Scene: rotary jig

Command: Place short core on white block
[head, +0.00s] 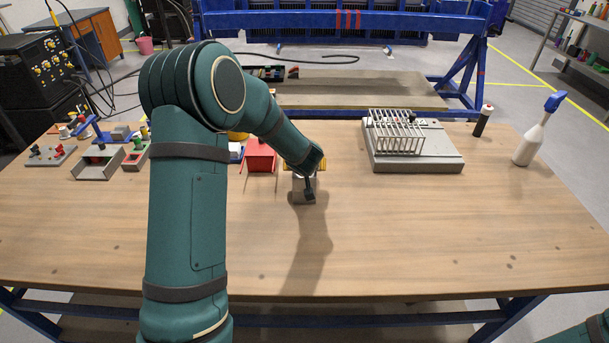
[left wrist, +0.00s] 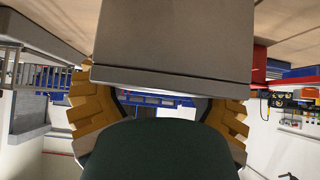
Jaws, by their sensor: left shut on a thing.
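My left gripper (head: 306,186) is low over the middle of the table, pointing down. In the left wrist view its yellow ridged fingers (left wrist: 160,107) stand to both sides of a plain grey block (left wrist: 172,45), and it is shut on this block. In the head view the grey block (head: 299,196) shows under the gripper, partly hidden by it; I cannot tell whether it touches the table. I cannot tell for sure whether it is the short core. My right gripper is out of view.
A pale grey fixture (head: 420,162) with a white wire rack stands to the right. A red box (head: 261,155) stands close left of the gripper. Small trays (head: 100,165) are at the far left. A spray bottle (head: 532,142) stands at the right. The table's front is clear.

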